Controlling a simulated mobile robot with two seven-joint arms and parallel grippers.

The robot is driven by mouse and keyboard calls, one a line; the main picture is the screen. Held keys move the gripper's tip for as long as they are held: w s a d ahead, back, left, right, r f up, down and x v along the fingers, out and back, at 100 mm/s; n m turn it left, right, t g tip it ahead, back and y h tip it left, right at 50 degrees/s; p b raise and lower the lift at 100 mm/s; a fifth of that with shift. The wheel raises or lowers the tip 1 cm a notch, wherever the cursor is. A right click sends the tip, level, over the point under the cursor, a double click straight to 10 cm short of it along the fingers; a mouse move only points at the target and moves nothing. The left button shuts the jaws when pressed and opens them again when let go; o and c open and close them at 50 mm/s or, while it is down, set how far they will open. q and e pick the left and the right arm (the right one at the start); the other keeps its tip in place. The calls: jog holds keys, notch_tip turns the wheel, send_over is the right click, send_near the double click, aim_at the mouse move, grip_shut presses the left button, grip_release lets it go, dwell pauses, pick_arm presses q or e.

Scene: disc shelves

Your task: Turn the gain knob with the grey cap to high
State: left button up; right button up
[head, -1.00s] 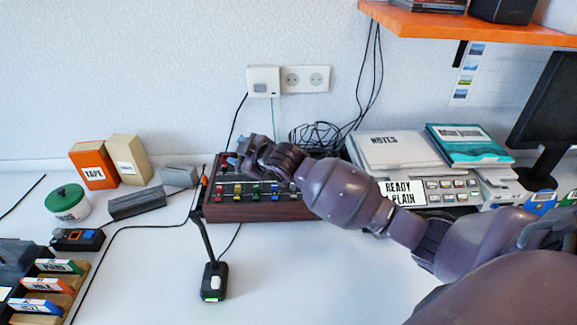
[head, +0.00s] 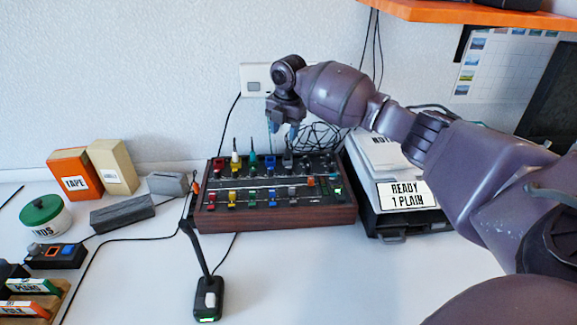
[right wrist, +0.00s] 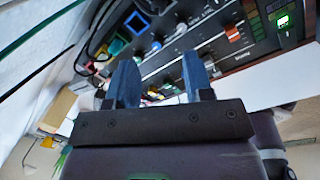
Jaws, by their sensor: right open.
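The mixer (head: 300,214) is a dark panel with wooden sides on the desk. Its back row has coloured caps: red, yellow, green, blue and, to the right of the blue one, a grey-capped knob (head: 288,161). The grey cap's pointer is too small to read. My right gripper (head: 282,131) is open and empty, above the mixer's back edge and apart from the grey cap. In the right wrist view my fingers (right wrist: 160,85) are spread, with the mixer (right wrist: 205,45) beyond them; the grey cap (right wrist: 156,4) seems cut by the top edge. My left gripper is out of view.
A gooseneck microphone (head: 208,298) stands in front of the mixer. A grey case with a label (head: 402,195) is close on its right. Black cables (head: 318,138) coil behind it. The orange shelf (head: 470,13) overhangs at upper right.

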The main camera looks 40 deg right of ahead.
aim_at(289, 167)
jog(key=f+n, duration=0.1)
jog(key=f, duration=0.2)
jog(key=s+f+n+g+b, duration=0.1)
jog(key=f, duration=0.2)
jog(key=s+f+n+b, duration=0.1)
jog(key=f, duration=0.3)
jog(key=shift+n, duration=0.4)
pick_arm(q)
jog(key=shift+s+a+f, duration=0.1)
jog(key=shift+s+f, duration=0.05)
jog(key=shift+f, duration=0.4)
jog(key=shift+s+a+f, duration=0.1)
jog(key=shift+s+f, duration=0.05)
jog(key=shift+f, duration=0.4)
pick_arm(e)
jog(key=shift+f, duration=0.55)
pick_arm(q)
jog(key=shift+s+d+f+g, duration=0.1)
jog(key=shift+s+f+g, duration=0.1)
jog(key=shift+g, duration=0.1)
pick_arm(e)
grip_shut()
